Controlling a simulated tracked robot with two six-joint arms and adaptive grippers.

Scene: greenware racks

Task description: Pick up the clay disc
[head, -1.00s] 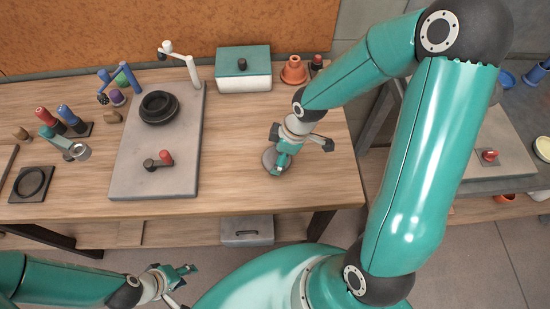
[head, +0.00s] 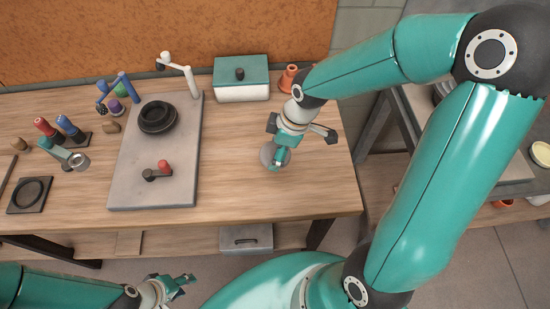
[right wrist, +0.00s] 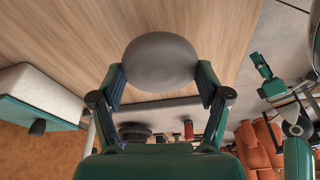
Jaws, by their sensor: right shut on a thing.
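The clay disc (head: 267,153) is a round, plain grey piece over the right part of the wooden bench. In the right wrist view its grey face (right wrist: 160,62) shows between the fingertips. My right gripper (head: 279,158) is shut on the disc and hides part of it in the head view. I cannot tell for sure how far the disc is off the bench top. My left gripper (head: 186,281) is low in front of the bench, away from the disc; its finger gap is not clear.
A grey slab (head: 180,190) with a black ring (head: 158,116) and a red-knobbed lever lies left of the disc. A white box with a teal lid (head: 240,76) and orange pots (head: 288,76) stand behind. Bare wood lies between slab and disc.

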